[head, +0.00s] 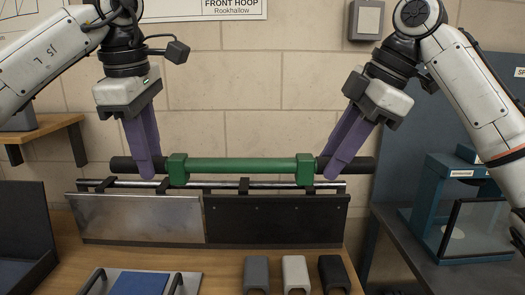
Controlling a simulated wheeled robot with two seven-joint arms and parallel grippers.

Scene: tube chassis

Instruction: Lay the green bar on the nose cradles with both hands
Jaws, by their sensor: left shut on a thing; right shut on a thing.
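The green bar (242,165) lies level across the head view, with a green block near each end of its green part and dark sleeves at its ends. My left gripper (152,170) is shut on its left dark sleeve (122,164). My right gripper (328,170) is shut on its right dark sleeve (362,164). Just below the bar, a thin silver rail (225,184) runs along a rack with dark brackets (244,186). The green blocks overlap this rail in the picture; I cannot tell whether they touch it. No part is clearly recognisable as the nose cradles.
The rack's silver panel (135,218) and black panel (275,220) stand on the wooden bench (225,262). In front are a blue pad (138,284) and grey (256,272), white (295,272) and black (334,272) blocks. A teal-framed case (428,215) stands at the right.

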